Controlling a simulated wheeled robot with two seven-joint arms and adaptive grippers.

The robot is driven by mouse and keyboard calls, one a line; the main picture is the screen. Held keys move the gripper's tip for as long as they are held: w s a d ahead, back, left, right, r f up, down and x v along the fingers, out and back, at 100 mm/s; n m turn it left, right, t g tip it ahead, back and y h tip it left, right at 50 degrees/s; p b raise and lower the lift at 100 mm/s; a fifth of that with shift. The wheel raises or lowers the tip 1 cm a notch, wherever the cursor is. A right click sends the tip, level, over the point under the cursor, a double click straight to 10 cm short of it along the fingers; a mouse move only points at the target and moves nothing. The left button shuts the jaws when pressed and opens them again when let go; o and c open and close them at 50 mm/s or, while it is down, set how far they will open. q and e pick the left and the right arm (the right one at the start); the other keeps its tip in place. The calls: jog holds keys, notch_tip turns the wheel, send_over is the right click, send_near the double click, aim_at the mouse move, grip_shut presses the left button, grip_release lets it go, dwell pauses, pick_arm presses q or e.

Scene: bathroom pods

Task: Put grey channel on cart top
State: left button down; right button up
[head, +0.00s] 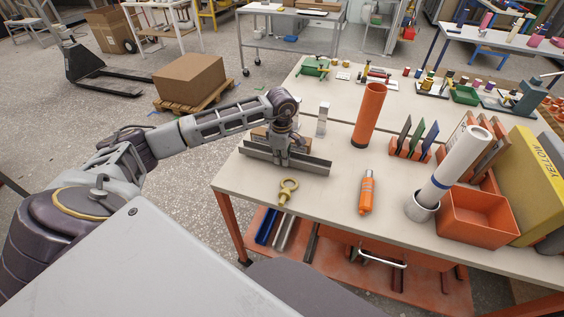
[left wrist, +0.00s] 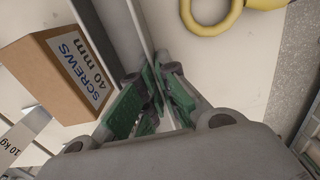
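The grey channel (head: 315,164) is a long metal profile at the near left part of the cart top (head: 325,205), roughly along its left end. It also shows in the left wrist view (left wrist: 108,22), running up between the fingers. My left gripper (head: 288,156) points down over its middle. In the left wrist view the green-padded fingers (left wrist: 162,92) are closed on either side of a thin upright wall of the channel. Whether the channel's underside touches the cart top is hard to tell. My right gripper is not in view.
A screws box (left wrist: 65,75) stands close beside the channel. A yellow eye bolt (head: 288,190) and an orange tube (head: 366,191) lie nearby. An orange cylinder (head: 369,115) and an orange bin (head: 478,216) stand farther right. The lower shelf (head: 335,262) holds several profiles.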

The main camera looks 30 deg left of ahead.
pick_arm(q)
jog(key=shift+f, duration=0.9)
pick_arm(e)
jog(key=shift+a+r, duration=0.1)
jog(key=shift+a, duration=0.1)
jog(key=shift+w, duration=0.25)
pick_arm(q)
jog(key=shift+f, duration=0.15)
jog(key=c, duration=1.6)
grip_release()
jog(key=shift+c, duration=0.2)
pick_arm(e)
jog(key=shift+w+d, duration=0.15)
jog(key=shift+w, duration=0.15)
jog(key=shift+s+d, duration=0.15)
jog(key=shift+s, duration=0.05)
